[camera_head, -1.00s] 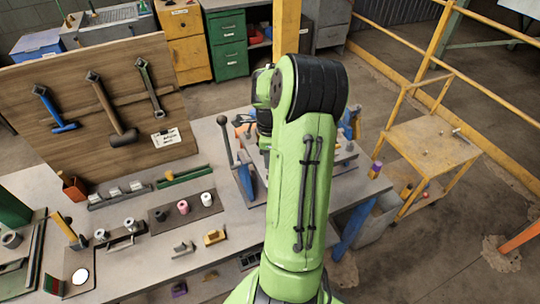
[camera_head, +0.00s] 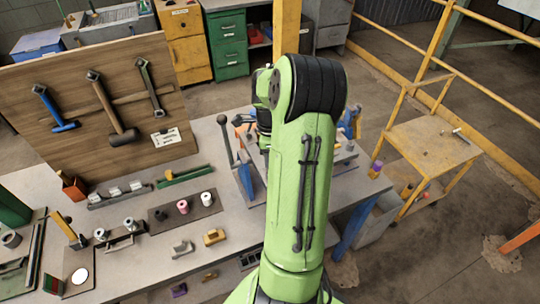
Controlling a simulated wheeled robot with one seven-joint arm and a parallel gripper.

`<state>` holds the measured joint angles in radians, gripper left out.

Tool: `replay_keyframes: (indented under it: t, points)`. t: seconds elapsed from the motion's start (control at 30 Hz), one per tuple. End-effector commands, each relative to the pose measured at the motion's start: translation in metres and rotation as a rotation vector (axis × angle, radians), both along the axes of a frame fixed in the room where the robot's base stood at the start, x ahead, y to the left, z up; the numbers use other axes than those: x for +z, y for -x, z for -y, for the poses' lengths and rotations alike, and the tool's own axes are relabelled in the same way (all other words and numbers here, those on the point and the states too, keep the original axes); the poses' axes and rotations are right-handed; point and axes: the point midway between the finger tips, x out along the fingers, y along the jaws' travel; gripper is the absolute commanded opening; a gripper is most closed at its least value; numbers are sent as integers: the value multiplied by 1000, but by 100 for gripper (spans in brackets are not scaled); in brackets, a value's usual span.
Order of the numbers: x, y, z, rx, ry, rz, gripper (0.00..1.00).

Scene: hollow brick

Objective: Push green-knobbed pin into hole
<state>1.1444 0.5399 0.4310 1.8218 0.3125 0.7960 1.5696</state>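I cannot make out a green-knobbed pin or its hole in the head view. My green arm rises through the middle of the picture and covers part of the workbench (camera_head: 225,260). Behind the arm, several small parts and a grey and orange fixture on the bench's right half are only partly visible.
A wooden board (camera_head: 60,85) with hammers stands at the bench's back left. A dark mat (camera_head: 160,222) holds several small cylinders. A long green part (camera_head: 185,175) lies behind it. A yellow side table (camera_head: 430,145) stands to the right.

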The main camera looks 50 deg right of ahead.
Motion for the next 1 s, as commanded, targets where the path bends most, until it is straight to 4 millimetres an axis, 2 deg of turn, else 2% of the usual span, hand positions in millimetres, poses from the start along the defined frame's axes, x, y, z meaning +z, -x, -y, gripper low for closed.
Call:
replay_keyframes:
  t: [1.0]
  points:
    - [-20, 0, 0, 0, 0, 0, 0]
